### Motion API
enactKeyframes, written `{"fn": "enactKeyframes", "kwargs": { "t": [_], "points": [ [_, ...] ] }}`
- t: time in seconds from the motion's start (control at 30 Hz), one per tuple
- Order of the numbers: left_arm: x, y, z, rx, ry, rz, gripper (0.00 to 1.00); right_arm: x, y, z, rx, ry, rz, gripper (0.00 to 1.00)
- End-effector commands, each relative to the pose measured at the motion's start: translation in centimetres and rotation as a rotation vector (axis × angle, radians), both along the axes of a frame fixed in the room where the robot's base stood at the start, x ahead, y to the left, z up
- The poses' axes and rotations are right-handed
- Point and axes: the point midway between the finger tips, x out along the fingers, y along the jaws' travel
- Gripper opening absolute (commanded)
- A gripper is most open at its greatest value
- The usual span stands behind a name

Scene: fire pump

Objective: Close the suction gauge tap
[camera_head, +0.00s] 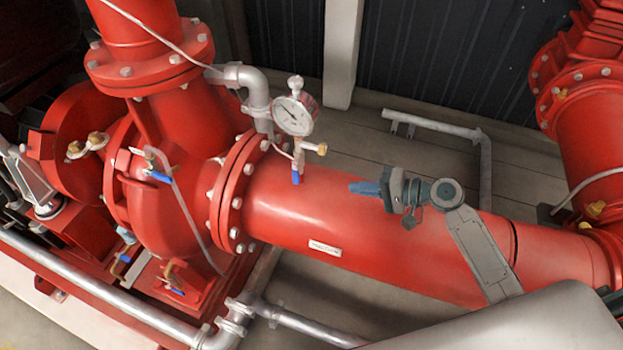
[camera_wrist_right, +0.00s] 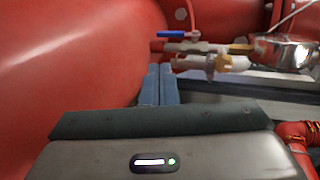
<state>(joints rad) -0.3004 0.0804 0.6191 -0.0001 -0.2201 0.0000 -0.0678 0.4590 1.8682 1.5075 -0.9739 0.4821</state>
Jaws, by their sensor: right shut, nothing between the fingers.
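The suction gauge (camera_head: 293,115) has a round white dial and stands on a short stem above the big red suction pipe (camera_head: 370,225). Its tap has a blue lever (camera_head: 296,177), which points down along the stem in the head view. In the right wrist view the blue lever (camera_wrist_right: 178,35) lies roughly in line with the tap body (camera_wrist_right: 210,60). My right gripper (camera_head: 352,187) is shut and empty, to the right of the lever and apart from it. Its blue-grey fingers (camera_wrist_right: 160,72) are together in the wrist view, below the lever. My left gripper is not in view.
A brass fitting (camera_head: 320,149) sticks out right of the gauge stem. A bolted flange (camera_head: 232,195) and the red pump casing (camera_head: 180,215) are to the left. Another blue-handled lever (camera_head: 160,176) is on the casing. A grey pipe (camera_head: 440,125) stands behind.

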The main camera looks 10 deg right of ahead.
Motion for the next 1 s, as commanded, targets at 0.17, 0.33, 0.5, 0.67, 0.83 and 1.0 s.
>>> {"fn": "enactKeyframes", "kwargs": {
  "t": [0.17, 0.33, 0.5, 0.67, 0.83, 1.0],
  "points": [
    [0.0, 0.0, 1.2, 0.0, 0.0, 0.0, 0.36, 1.4, 2.1, -0.3, 0.006, 0.0, -0.001, 0.0],
    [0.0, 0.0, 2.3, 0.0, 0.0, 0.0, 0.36, 2.8, 4.3, -1.1, 0.007, 0.001, -0.001, 0.0],
    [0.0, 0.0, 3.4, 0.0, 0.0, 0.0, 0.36, 4.5, 6.7, -2.0, 0.006, 0.001, 0.001, 0.0],
    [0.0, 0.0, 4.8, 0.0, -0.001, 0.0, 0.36, 5.8, 8.8, -2.1, 0.003, 0.001, 0.0, 0.0],
    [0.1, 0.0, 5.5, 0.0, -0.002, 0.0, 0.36, 6.7, 10.1, -2.4, 0.001, 0.001, 0.001, 0.0],
    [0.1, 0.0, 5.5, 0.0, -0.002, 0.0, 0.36, 7.0, 10.4, -2.6, -0.001, 0.001, 0.0, 0.0]
  ]
}}
